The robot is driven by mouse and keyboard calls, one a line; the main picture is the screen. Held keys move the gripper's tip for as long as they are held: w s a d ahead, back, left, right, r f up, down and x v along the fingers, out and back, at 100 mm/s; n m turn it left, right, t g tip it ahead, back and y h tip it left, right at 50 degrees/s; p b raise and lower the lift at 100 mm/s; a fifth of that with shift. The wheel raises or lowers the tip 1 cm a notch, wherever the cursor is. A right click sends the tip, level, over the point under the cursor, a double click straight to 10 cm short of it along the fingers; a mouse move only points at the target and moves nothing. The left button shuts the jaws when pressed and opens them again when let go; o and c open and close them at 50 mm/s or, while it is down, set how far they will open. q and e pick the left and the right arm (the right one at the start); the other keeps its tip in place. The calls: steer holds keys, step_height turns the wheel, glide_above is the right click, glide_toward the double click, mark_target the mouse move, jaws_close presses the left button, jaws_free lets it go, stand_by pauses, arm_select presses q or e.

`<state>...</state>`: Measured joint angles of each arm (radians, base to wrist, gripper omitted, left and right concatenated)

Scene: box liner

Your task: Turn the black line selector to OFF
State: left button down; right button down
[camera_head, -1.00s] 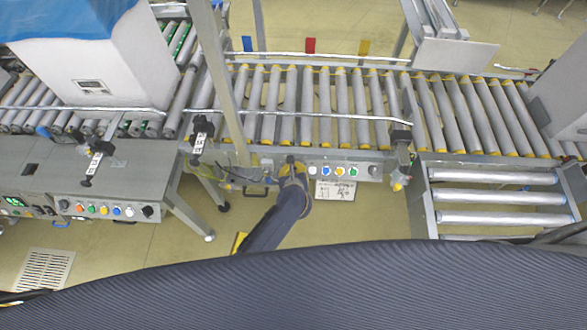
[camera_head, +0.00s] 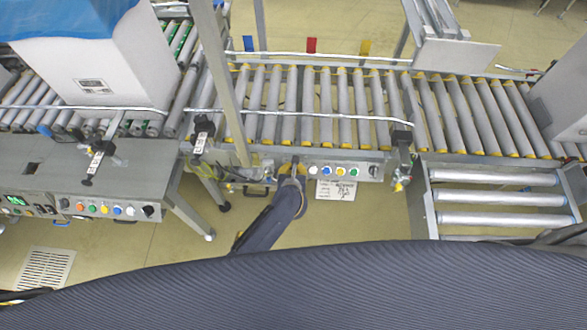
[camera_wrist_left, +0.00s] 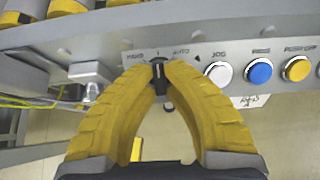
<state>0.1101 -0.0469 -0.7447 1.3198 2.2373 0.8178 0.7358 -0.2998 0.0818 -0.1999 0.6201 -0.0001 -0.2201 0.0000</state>
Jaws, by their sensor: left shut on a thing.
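The black selector knob (camera_wrist_left: 159,76) is on the grey control panel, with a short pale line on its face pointing roughly up. The label above it seems to read HAND, I and AUTO. My left gripper (camera_wrist_left: 160,68) has its yellow fingers shut on this knob, one fingertip on each side. In the head view the left gripper (camera_head: 294,167) is at the left end of the roller line's front panel (camera_head: 325,163), and the knob is mostly hidden there. My right gripper is not in view.
White, blue and yellow buttons (camera_wrist_left: 259,72) sit right of the knob, with the white JOG button (camera_wrist_left: 219,74) closest. Yellow-green wires and a metal fitting (camera_wrist_left: 90,80) are on the left. The roller conveyor (camera_head: 320,105) lies behind the panel. Open floor lies in front.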

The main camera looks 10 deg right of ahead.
arm_select(q)
steer(key=c, duration=1.5)
jaws_free()
steer(key=v, duration=1.2)
steer(key=shift+a, duration=0.1)
